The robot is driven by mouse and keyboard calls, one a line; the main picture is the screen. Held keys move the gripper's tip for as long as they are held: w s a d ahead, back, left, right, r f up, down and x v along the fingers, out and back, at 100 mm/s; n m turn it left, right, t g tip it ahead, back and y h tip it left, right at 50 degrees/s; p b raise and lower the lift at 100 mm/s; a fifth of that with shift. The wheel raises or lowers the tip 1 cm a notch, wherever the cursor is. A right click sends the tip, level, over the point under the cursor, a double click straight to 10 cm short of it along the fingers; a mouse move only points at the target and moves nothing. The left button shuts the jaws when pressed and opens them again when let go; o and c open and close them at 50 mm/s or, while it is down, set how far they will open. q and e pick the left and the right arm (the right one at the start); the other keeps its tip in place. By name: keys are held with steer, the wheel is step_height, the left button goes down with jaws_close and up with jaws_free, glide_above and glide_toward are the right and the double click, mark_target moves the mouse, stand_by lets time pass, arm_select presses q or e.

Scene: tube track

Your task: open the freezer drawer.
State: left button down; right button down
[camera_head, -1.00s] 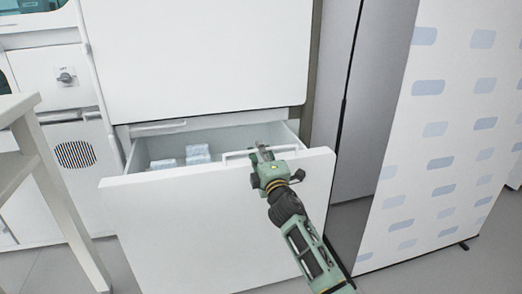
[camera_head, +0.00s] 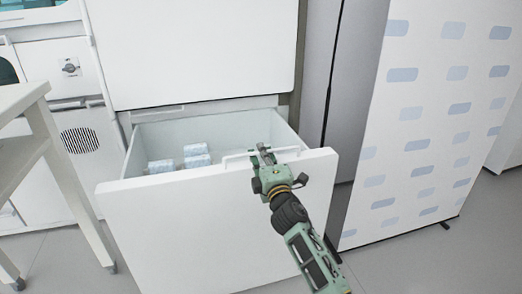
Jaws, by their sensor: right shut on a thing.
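The white freezer drawer (camera_head: 200,220) stands pulled out of the white freezer (camera_head: 195,50), with its inside showing from above. A white bar handle (camera_head: 235,157) runs along the top edge of its front. My right gripper (camera_head: 264,153) is shut on the handle near its middle, its arm coming in from the lower right. Several pale blue and white packs (camera_head: 194,155) lie inside the drawer toward the left. My left gripper is not in view.
A white table or stand (camera_head: 40,130) is close on the left, its leg near the drawer. A white panel with blue patches (camera_head: 430,110) stands on the right. Grey floor (camera_head: 400,265) is bare at the lower right.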

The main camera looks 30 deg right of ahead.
steer(key=shift+s, duration=0.1)
stand_by(0.3)
steer(key=c, duration=2.1)
jaws_free()
steer(key=shift+s+a+f, duration=0.1)
steer(key=v, duration=1.1)
steer(key=shift+s+f, duration=0.1)
steer(key=shift+s, duration=0.3)
